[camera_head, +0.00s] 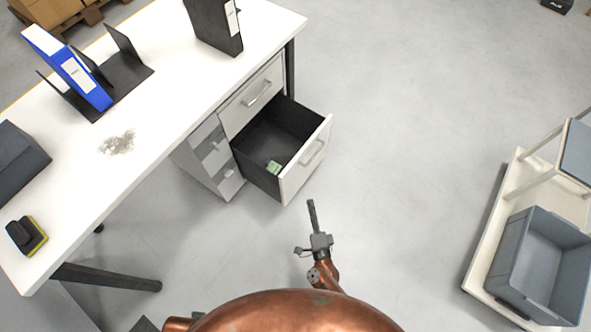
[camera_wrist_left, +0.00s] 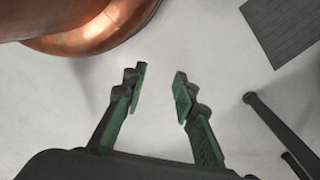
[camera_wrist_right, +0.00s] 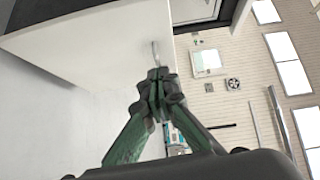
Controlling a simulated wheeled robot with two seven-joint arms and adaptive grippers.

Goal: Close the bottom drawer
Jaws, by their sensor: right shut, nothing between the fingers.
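A drawer with a pale front (camera_head: 307,160) and a dark interior stands pulled out of the cabinet under the desk. It has a bar handle, and a small green item (camera_head: 274,168) lies inside. My right gripper (camera_head: 311,205) is shut and empty, in front of the drawer's near corner in the head view. In the right wrist view, its closed fingertips (camera_wrist_right: 157,75) appear just below a handle (camera_wrist_right: 155,53) on a pale panel (camera_wrist_right: 100,45); I cannot tell whether they touch. My left gripper (camera_wrist_left: 158,82) is open and empty above the floor; its fingers do not show in the head view.
The drawer cabinet has a closed upper front (camera_head: 238,108). The white desk (camera_head: 170,85) above it bears a blue binder (camera_head: 75,70), a dark binder (camera_head: 212,25) and a rack. A grey bin (camera_head: 520,255) stands on a platform at right. Floor between is clear.

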